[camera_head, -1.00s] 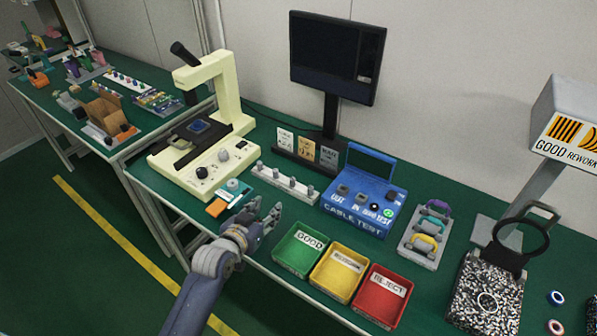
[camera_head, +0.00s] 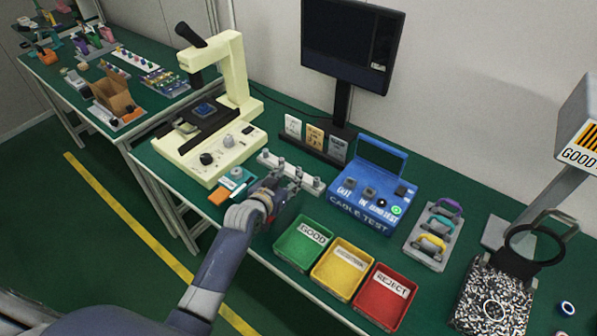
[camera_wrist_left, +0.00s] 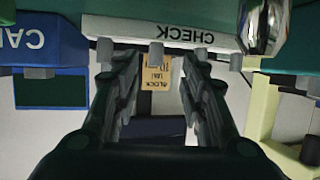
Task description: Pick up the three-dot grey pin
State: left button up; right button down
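A pale rack (camera_head: 269,162) on the green bench carries a row of small grey pins. It also shows upside down in the left wrist view, marked CHECK (camera_wrist_left: 152,30). Dot marks on the pins are too small to read, so I cannot tell which is the three-dot one. My left gripper (camera_head: 287,175) is at the rack's front side and hides part of it. In the left wrist view the gripper (camera_wrist_left: 158,70) is open, with one grey pin (camera_wrist_left: 156,53) lying between the fingers in the picture. Contact is not visible. My right gripper is not in view.
Green (camera_head: 284,253), yellow (camera_head: 325,281) and red (camera_head: 364,308) bins stand at the front edge. The blue cable tester (camera_head: 354,214) is right of the rack, the cream microscope (camera_head: 240,110) left. Small cards (camera_head: 314,137) and a monitor (camera_head: 350,45) stand behind.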

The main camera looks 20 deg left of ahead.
aim_at(297, 171)
pick_arm(q)
jog(key=shift+d+x, duration=0.15)
jog(key=shift+x, duration=0.95)
jog(key=shift+d+x, duration=0.1)
jog(key=shift+x, duration=1.05)
jog(key=shift+r, duration=0.2)
jog(key=c, duration=0.9)
